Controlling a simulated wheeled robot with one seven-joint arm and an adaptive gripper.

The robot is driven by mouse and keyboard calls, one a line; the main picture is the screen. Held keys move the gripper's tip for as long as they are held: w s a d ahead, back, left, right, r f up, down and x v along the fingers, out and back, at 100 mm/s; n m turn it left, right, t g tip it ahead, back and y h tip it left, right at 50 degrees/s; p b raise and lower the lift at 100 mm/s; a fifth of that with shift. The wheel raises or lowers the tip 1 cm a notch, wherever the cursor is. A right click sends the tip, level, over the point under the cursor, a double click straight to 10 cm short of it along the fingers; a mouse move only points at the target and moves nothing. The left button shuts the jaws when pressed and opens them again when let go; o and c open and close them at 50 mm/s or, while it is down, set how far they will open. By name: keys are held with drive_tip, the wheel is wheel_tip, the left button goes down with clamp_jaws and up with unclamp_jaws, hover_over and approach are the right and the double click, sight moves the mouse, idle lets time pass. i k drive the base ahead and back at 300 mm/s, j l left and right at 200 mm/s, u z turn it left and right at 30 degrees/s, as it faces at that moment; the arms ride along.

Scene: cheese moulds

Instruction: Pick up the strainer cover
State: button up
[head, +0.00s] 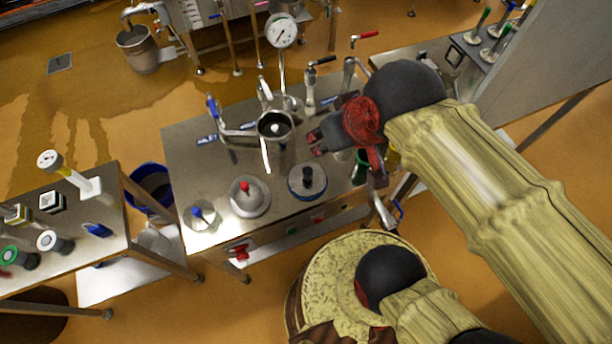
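On the steel table (180,158) stand several knobbed round pieces that could be the strainer cover; I cannot tell which it is. One is a grey disc with a red knob (249,197). Another is a disc with a black knob and a blue rim (307,182). A smaller pale one has a blue knob (200,216). Behind them is a metal pot (273,125) with a pale piece inside. My gripper (313,142) is above the table, right of the pot and behind the black-knobbed disc. Its dark fingers look apart with nothing between them.
A pressure gauge (282,31) on a pipe and several levered valves stand at the table's back. A side table with instruments (98,213) is at the left, with a blue bucket (152,181) beside it. A grey cabinet (545,70) is at the right.

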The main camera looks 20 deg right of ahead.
sight(306, 178)
drive_tip(key=k+j, duration=0.4)
drive_tip(key=j, duration=0.15)
drive_tip(key=k+j, duration=0.45)
drive_tip(key=i+j+z, duration=0.05)
drive_tip(key=j, duration=0.05)
